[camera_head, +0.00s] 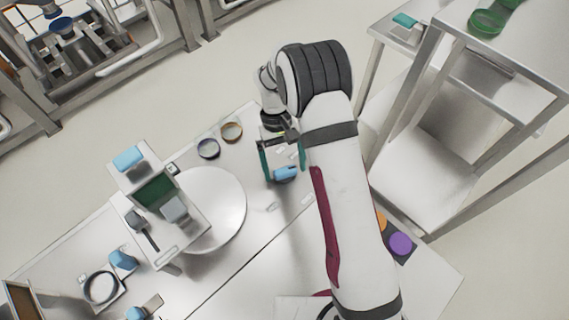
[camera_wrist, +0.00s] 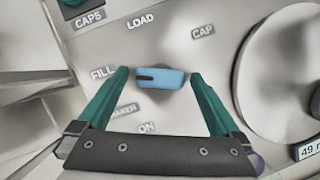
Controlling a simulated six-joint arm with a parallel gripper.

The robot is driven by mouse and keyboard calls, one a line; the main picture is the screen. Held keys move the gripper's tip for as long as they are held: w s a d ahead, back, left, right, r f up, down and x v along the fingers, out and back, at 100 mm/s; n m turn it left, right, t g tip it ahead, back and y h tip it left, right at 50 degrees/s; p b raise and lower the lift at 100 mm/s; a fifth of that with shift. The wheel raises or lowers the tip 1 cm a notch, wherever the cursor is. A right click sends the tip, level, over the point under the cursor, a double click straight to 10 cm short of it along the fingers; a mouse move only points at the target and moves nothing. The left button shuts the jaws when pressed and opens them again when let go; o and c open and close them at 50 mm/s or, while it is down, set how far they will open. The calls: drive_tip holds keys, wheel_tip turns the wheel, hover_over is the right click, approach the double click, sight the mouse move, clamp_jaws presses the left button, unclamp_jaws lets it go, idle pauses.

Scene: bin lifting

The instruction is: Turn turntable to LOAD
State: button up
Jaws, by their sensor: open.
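A blue knob (camera_wrist: 160,78) with a dark mark at its left end sits on the pale table panel. The labels LOAD (camera_wrist: 140,22), FILL (camera_wrist: 103,72) and CAP (camera_wrist: 203,31) stand around it. The mark faces left, towards FILL. My gripper (camera_wrist: 158,73) is open, with one green finger on each side of the knob and gaps between. In the head view the knob (camera_head: 286,173) shows between the fingers of my gripper (camera_head: 284,170). A large white disc (camera_head: 222,208), which looks like the turntable, lies left of the knob. It shows at the right of the wrist view (camera_wrist: 292,72).
A stand with a green panel (camera_head: 155,191) rises over the disc's left side. Two rings, one dark (camera_head: 208,149) and one brown (camera_head: 232,132), lie behind the disc. Orange and purple buttons (camera_head: 401,244) are right of my arm. A metal rack (camera_head: 425,150) stands at right.

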drive_tip(key=c, duration=1.3)
drive_tip(key=shift+m, duration=0.4)
drive_tip(key=m+y, duration=0.1)
drive_tip(key=m, duration=0.1)
drive_tip(key=m+y, duration=0.1)
drive_tip(key=m, duration=0.2)
drive_tip(key=shift+d+m+y, duration=0.2)
drive_tip(key=shift+m+y, duration=0.1)
drive_tip(key=m+y, duration=0.1)
drive_tip(key=m, duration=0.2)
drive_tip(key=m+t+y, duration=0.1)
drive_tip(key=m, duration=0.2)
drive_tip(key=shift+s, duration=0.15)
drive_tip(key=shift+m, duration=0.3)
drive_tip(key=o, duration=1.3)
drive_tip(key=shift+d+r, duration=0.1)
